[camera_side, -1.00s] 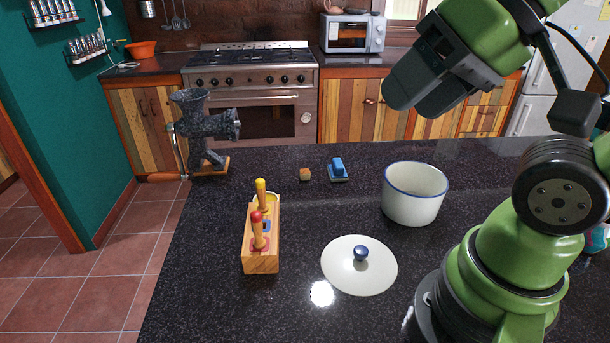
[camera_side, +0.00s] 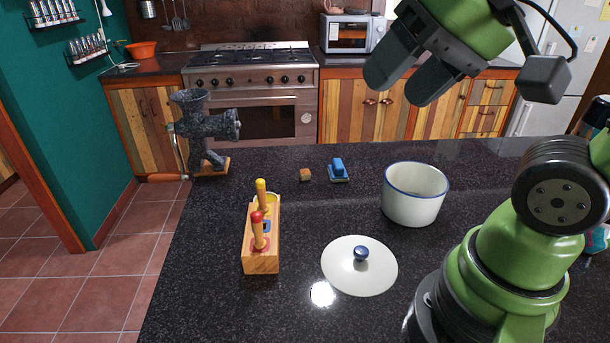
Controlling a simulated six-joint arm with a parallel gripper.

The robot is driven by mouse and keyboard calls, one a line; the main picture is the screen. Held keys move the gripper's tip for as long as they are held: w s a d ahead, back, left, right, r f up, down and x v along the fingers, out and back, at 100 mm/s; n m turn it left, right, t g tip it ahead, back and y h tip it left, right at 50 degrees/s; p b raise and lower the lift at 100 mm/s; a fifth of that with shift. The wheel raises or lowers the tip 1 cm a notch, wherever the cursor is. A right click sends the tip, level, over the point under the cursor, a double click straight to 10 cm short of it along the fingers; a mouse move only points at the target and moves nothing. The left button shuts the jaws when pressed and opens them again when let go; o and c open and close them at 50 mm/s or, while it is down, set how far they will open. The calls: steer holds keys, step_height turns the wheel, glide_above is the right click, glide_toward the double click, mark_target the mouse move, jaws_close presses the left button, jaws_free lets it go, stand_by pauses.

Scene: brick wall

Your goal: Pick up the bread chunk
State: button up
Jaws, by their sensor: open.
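The bread chunk (camera_side: 305,174) is a small brown cube on the dark speckled countertop, left of a blue brush-like block. My gripper (camera_side: 396,92) is at the upper right, raised well above the counter. It is open, with its two dark fingers apart and nothing between them. It is apart from the bread chunk, up and to the right of it in the picture.
A blue block (camera_side: 338,170) sits close right of the bread. Counter in front of the bread is clear.

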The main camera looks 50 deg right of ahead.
steer(key=w+d+r+m+g, duration=0.1)
steer(key=w+d+m, duration=0.15)
steer(key=w, duration=0.35)
steer(key=m+g+h, duration=0.2)
steer(key=m+g, duration=0.3)
steer(key=m, duration=1.4)
glide_above(309, 171)
steer(key=f, duration=2.7)
steer(key=shift+s+a+f, duration=0.15)
steer(key=shift+s+a, duration=0.2)
steer(key=shift+w+d+f, duration=0.1)
steer(key=shift+f, duration=0.8)
steer(key=shift+w+d+f, duration=0.15)
steer(key=shift+f, duration=0.8)
steer(key=shift+w+d+f, duration=0.1)
steer(key=shift+f, duration=0.8)
steer(key=shift+c, duration=0.4)
steer(key=c, duration=0.9)
